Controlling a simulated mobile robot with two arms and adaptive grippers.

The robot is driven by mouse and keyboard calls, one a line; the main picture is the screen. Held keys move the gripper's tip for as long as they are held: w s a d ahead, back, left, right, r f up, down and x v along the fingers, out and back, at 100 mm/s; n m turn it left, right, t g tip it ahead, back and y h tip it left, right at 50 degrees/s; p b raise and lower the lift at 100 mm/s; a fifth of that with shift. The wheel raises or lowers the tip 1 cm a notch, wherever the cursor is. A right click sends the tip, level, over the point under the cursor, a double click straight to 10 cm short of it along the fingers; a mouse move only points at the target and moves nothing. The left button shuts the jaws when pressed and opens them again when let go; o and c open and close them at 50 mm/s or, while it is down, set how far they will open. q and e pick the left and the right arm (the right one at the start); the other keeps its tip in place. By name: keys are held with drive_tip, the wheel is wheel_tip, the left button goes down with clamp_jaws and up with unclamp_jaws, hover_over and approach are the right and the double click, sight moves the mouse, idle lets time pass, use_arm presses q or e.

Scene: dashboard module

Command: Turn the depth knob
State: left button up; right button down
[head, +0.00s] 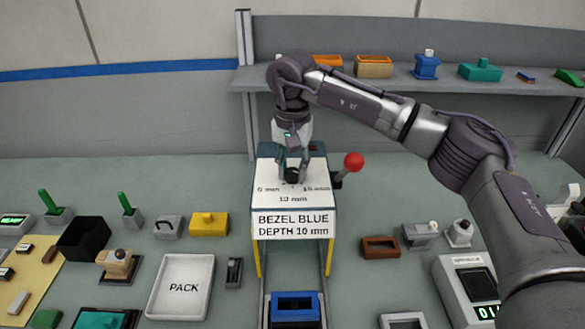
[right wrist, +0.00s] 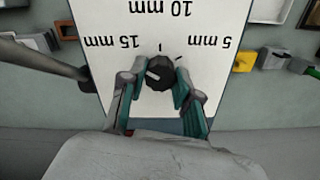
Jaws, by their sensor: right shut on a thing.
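The depth knob (head: 291,176) is a small black round knob on the white top panel (head: 265,195) of the press-like station, whose sign reads "BEZEL BLUE DEPTH 10 mm". In the right wrist view the knob (right wrist: 160,73) has a white pointer mark on its left side, toward the 15 mm side. The labels 15 mm, 10 mm and 5 mm appear upside down there, with short tick marks near the knob. My right gripper (head: 292,164) points down over the panel, its fingers (right wrist: 160,88) shut on the knob from both sides. My left gripper is not in view.
A lever with a red ball (head: 354,162) stands right beside the panel. A blue bezel part (head: 295,307) sits below the station. A white PACK tray (head: 209,285) and a yellow block (head: 209,224) lie left. A shelf (head: 450,83) with coloured parts runs behind.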

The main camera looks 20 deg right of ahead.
drive_tip(key=m+b, duration=0.1)
drive_tip(key=m, duration=0.1)
drive_tip(key=shift+m, duration=0.3)
drive_tip(key=m+b, duration=0.1)
drive_tip(key=m, duration=0.1)
drive_tip(key=shift+m+b, duration=0.3)
drive_tip(key=shift+b, duration=0.05)
drive_tip(key=m+b, duration=0.1)
drive_tip(key=m, duration=0.2)
drive_tip(key=shift+r+m+b, duration=0.1)
drive_tip(key=shift+m+b, duration=0.25)
drive_tip(key=shift+m, duration=1.25)
